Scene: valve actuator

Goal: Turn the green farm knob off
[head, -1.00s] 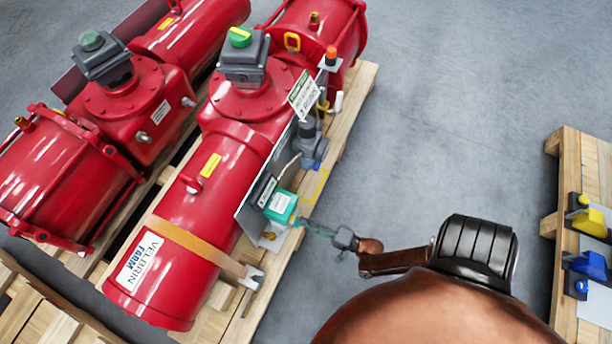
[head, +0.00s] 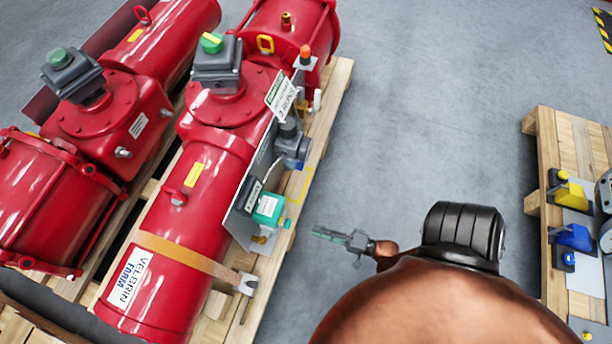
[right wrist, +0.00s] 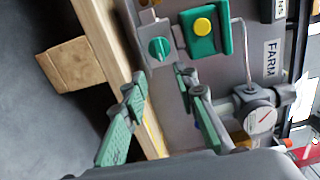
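The green knob (right wrist: 158,49) sits on a small grey fitting beside a green box with a yellow button (right wrist: 203,27), near the panel's FARM label (right wrist: 271,60). In the head view the knob (head: 287,224) is a small green spot beside the teal-green box (head: 268,207) on the near red actuator's side. My right gripper (head: 314,232) is to the right of the knob, apart from it and empty. In the right wrist view its two green-padded fingers (right wrist: 160,84) are spread, with the knob beyond the gap between their tips. My left gripper is not in view.
Two red actuators stand on wooden pallets; the nearer carries a grey panel (head: 241,212) and a gauge (right wrist: 260,116). Another pallet (head: 548,160) with yellow and blue parts stands at the right. Grey floor between the pallets is clear.

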